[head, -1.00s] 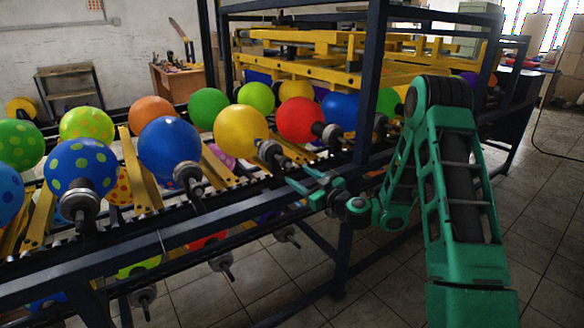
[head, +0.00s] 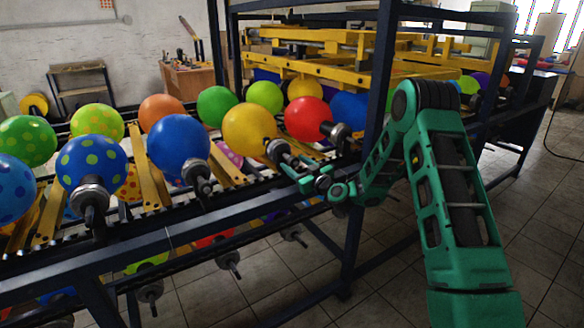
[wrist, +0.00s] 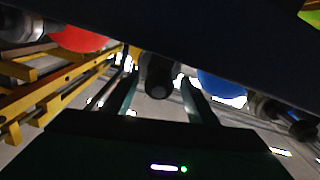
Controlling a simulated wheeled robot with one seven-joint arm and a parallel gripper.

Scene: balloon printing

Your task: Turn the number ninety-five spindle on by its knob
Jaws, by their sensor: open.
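Spindles with grey hubs and dark knobs run along the rack, each bearing a balloon. No number is legible, so I cannot tell which is ninety-five. My gripper (head: 296,172) is open at the dark knob end of the spindle (head: 279,150) under the yellow balloon (head: 249,130). In the wrist view, a dark round knob (wrist: 157,76) shows between the two fingers of my gripper (wrist: 160,92), with space on both sides. I cannot tell whether its end lies within their reach. A dark bar hides what is above it.
Neighbouring spindles carry a blue balloon (head: 178,143) on the left and a red balloon (head: 306,119) on the right. A dark upright post (head: 378,110) stands close to my arm. Dark rails (head: 150,228) run below the spindles. Tiled floor at the right is clear.

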